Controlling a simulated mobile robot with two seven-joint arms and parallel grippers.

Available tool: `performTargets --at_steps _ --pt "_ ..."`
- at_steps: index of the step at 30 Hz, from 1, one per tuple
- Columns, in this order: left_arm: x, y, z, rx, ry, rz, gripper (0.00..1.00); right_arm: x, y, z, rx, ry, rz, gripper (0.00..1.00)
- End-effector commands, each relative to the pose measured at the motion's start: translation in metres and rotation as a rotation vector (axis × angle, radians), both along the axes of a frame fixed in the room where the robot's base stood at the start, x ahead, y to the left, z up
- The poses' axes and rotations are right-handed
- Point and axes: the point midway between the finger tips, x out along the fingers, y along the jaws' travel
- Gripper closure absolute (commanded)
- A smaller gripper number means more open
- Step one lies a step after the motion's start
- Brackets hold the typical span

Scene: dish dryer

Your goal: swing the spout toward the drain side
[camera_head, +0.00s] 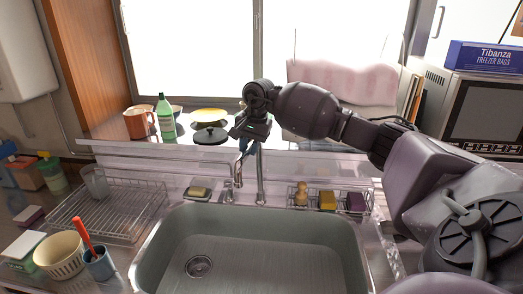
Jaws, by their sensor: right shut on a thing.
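The chrome faucet stands at the back rim of the sink (330,250). Its spout (238,172) hangs down over the sink's back edge, left of the upright pipe (260,180). The round drain (199,266) is in the left part of the basin floor. My right gripper (245,143) reaches in from the right and is shut on the upper part of the spout, which it partly hides. My left gripper is out of view.
A wire dish rack (115,205) with a glass stands left of the sink. A wire caddy (312,199) holds sponges at right. The windowsill behind carries a green bottle (165,118) and dishes. The basin is empty.

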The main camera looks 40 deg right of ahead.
Motion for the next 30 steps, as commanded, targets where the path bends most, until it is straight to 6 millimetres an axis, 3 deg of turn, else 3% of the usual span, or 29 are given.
performTargets --at_steps 7,21,30 --pt "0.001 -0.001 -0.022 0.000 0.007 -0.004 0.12 0.031 0.023 -0.002 -0.001 -0.001 -0.184 1.00" --pt "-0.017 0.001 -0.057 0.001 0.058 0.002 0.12 0.081 0.032 -0.002 -0.001 -0.001 -0.590 1.00" --pt "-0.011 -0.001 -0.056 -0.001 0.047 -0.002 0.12 0.098 0.030 0.000 0.000 -0.001 -0.736 1.00"
